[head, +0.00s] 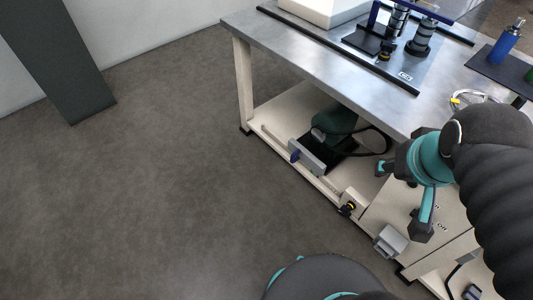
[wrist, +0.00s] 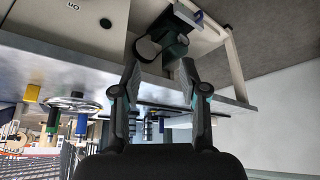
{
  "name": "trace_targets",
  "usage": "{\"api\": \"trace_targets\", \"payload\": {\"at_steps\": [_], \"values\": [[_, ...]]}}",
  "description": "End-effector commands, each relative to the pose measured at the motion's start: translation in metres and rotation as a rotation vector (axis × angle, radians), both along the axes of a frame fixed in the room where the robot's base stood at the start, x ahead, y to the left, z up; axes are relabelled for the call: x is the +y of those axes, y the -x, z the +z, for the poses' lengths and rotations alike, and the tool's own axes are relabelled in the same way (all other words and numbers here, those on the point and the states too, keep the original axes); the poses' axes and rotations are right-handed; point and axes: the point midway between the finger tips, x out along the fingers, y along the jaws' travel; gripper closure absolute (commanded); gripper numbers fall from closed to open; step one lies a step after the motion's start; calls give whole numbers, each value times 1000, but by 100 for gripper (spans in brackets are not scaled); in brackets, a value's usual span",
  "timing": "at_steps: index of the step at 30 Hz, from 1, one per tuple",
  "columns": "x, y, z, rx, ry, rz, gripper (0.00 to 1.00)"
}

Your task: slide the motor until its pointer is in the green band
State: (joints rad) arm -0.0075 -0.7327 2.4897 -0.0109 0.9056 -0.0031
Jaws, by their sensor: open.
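The dark green motor (head: 335,122) sits on the bench's lower shelf, with a dark belt loop to its right. A grey plate (head: 309,155) with a blue piece (head: 294,155) stands at its front. I cannot make out a green band or a pointer for sure. My gripper (head: 402,198) is open and empty, to the right of the motor and apart from it. Its two spread fingers (wrist: 161,72) show in the wrist view.
The steel benchtop (head: 290,45) overhangs the shelf. A grey box (head: 390,242) juts from the panel below my gripper. The floor (head: 150,190) at left is clear.

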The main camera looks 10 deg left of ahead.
Motion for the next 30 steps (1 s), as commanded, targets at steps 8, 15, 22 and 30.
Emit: {"api": "trace_targets", "payload": {"at_steps": [8, 15, 22, 30], "values": [[2, -42, -16, 167, 150, 143, 57], [13, -96, -41, 341, 341, 323, 57], [31, -150, -76, 489, 533, 488, 57], [59, -202, -122, 624, 739, 647, 57]]}}
